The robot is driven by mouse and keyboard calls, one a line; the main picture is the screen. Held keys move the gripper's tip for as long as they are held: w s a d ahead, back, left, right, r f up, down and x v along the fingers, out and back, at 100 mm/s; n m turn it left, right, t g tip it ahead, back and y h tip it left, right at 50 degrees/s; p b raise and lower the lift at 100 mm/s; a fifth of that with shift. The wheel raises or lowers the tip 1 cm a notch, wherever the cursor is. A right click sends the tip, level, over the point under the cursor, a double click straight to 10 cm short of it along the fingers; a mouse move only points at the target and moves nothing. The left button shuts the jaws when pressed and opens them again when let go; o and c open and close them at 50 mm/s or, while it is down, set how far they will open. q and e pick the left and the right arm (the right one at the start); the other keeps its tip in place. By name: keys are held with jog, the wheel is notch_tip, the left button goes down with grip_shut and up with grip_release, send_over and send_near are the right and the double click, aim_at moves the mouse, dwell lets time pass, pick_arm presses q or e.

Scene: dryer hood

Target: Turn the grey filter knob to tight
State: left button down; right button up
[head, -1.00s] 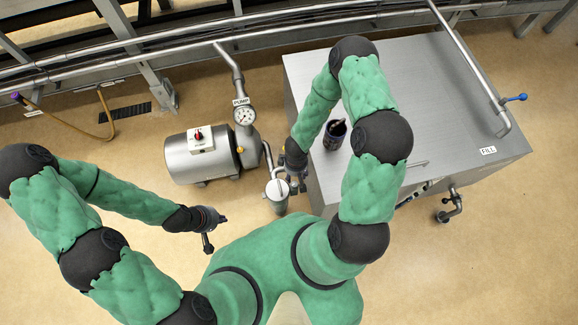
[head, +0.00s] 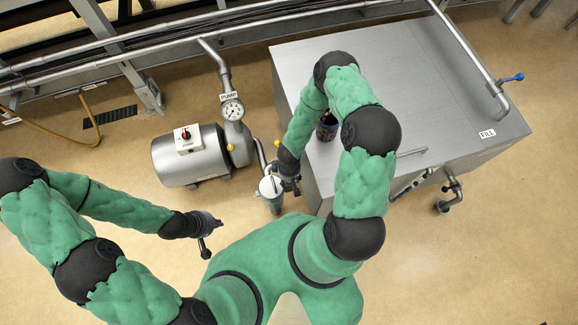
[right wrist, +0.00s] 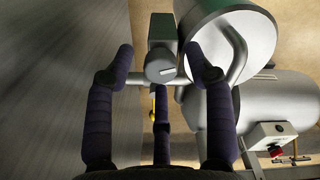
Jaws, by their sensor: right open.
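A grey knob (right wrist: 160,70) with a pale mark on its face sits on a small grey block at a pipe in the right wrist view. My right gripper (right wrist: 160,60) is open, with a finger on either side of the knob and a third finger below it; I see no clear contact. In the head view my right gripper (head: 288,183) is beside the upright grey filter canister (head: 270,190), near the tank's side; the knob is not clear there. My left gripper (head: 207,228) hangs at lower left, away from the filter; its fingers are too small to read.
The pump (head: 190,157) with a red switch and the gauge (head: 232,109) stand left of the filter. The steel tank (head: 400,80) is to the right, with a dark cup (head: 327,127) on it, partly behind my arm. Open floor lies at lower right.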

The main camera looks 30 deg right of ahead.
grip_shut()
